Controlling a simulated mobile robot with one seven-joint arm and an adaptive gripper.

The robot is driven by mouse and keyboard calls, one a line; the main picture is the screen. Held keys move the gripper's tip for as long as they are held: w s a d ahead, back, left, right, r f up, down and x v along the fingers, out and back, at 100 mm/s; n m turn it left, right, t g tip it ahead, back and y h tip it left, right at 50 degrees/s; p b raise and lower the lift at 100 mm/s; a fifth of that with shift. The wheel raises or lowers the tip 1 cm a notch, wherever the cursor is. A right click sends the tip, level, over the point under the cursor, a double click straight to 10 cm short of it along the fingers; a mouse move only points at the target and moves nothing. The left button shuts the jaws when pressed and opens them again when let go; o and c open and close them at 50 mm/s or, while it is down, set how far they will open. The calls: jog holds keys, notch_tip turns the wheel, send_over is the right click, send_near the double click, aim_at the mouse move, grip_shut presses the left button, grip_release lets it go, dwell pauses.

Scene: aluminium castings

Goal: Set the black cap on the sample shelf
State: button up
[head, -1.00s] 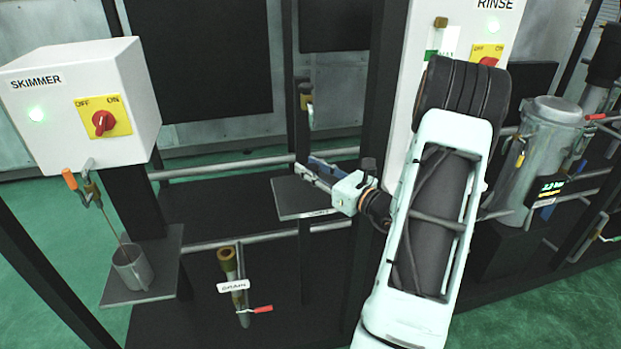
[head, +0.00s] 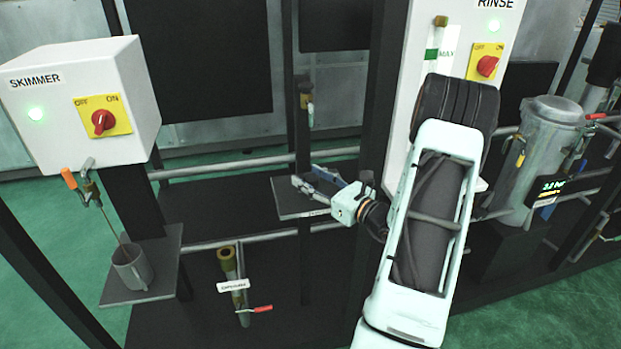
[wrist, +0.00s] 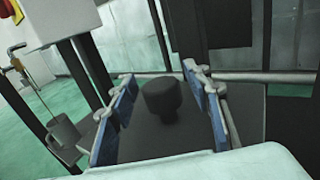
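The black cap (wrist: 161,97) shows in the wrist view between the two blue-padded fingers of my gripper (wrist: 163,92), with a gap on each side. It is upright, with a wide top and narrower lower part, and appears to stand on a dark grey surface. In the head view my gripper (head: 306,178) is low over a small grey shelf (head: 284,207) with a white label on its front edge, too small to read. The fingers are open. I cannot make out the cap in the head view.
The white RINSE box (head: 455,50) and its dark post stand close to my arm. A rail (head: 225,168) runs behind the shelf. The SKIMMER box (head: 75,105) and a metal cup (head: 132,267) on a lower-left plate are apart from the gripper. A metal vessel (head: 548,150) stands right.

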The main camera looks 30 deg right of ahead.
jog(key=shift+r+p, duration=0.3)
jog(key=b+v, duration=0.1)
jog(key=v, duration=1.1)
